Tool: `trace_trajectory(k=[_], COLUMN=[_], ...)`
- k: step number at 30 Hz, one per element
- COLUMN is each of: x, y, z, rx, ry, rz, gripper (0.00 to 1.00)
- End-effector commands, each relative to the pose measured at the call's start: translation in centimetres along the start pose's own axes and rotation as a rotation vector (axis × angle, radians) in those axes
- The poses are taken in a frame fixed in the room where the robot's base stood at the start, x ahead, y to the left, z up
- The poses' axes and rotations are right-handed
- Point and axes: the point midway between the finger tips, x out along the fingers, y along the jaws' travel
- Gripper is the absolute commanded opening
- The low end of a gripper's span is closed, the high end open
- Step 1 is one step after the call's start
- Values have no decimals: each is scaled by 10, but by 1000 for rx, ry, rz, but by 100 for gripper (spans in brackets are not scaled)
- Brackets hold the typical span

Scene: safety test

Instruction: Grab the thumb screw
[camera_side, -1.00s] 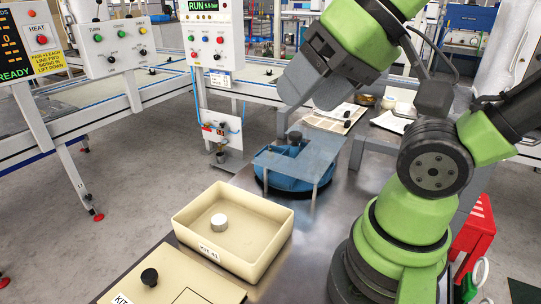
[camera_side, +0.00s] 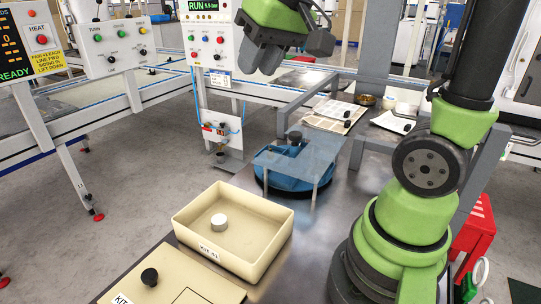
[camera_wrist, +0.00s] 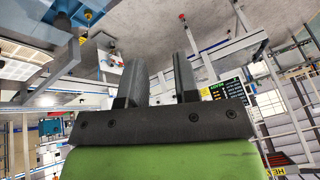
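No part is labelled as the thumb screw, and I cannot tell for certain which one it is. A short silver-white round piece (camera_side: 219,222) stands inside the cream bin (camera_side: 275,228) marked KIT 41. A black round knob (camera_side: 149,277) stands on the cream kit lid (camera_side: 185,275) in front of the bin. Another dark knob (camera_side: 295,137) tops the clear-covered blue fixture (camera_side: 290,178). My gripper (camera_side: 258,58) is high above and behind the fixture, far from these parts. In the wrist view its two fingers (camera_wrist: 159,60) stand apart with nothing between them.
Trays (camera_side: 335,108) with small black knobs and small bowls (camera_side: 366,100) lie at the back of the metal table. A control panel (camera_side: 207,45) stands behind, left of my gripper. A red stand (camera_side: 478,235) is at right. Bare table lies right of the bin.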

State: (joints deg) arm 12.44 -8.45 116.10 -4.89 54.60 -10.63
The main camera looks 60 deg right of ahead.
Motion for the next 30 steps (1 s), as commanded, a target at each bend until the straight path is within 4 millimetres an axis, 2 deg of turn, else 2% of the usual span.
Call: trace_trajectory(k=[1, 6, 11, 15, 19, 24, 30], x=[16, 68, 127, 174, 203, 222, 251], y=[11, 55, 111, 159, 190, 206, 212], z=[-18, -64, -87, -88, -82, -75, -65], rx=[6, 6, 7, 10, 10, 9, 7], ry=[-28, -104, -182, -244, -284, -305, -308], rz=[29, 101, 153, 181, 193, 198, 198], gripper=[29, 29, 29, 29, 29, 29, 29])
